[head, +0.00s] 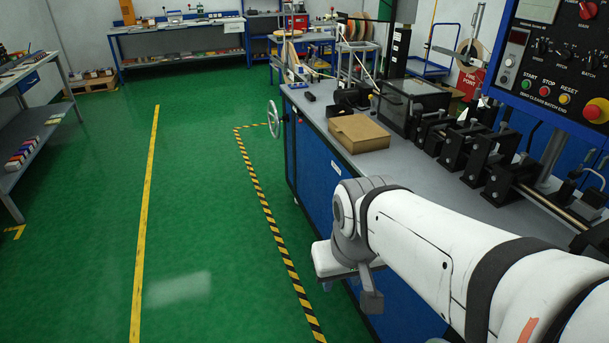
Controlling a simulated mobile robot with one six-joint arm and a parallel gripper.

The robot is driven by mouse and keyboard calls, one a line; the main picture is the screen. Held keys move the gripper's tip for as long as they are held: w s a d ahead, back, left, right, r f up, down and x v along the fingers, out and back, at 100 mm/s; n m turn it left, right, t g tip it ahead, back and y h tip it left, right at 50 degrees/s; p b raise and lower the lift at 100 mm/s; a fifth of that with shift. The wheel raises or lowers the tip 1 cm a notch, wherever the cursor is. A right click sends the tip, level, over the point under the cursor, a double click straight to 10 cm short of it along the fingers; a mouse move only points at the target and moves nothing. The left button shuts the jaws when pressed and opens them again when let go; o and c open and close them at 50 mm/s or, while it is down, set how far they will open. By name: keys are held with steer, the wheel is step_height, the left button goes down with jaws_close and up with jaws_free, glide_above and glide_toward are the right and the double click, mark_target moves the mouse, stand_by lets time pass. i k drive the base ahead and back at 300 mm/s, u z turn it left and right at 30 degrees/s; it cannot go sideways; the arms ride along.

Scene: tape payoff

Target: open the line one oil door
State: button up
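The blue machine cabinet (318,176) stands at the right, under a grey worktop. Its front has blue panels, one with a small white label (337,167). No panel is readable as the line one oil door, and none looks open. My white arm crosses the lower right and covers much of the cabinet's front. A grey part at the arm's end (370,291) hangs in front of the lower cabinet. It seems to be part of my gripper, but its fingers and opening cannot be made out. I see nothing held there.
A handwheel (273,118) sticks out at the cabinet's far left end. A cardboard box (358,133) and black fixtures lie on the worktop. A control panel (555,60) stands at upper right. Green floor (190,200) left of the striped line (270,218) is clear. Shelving (35,140) stands far left.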

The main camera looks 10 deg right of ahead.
mark_target(406, 317)
steer(key=i, duration=1.25)
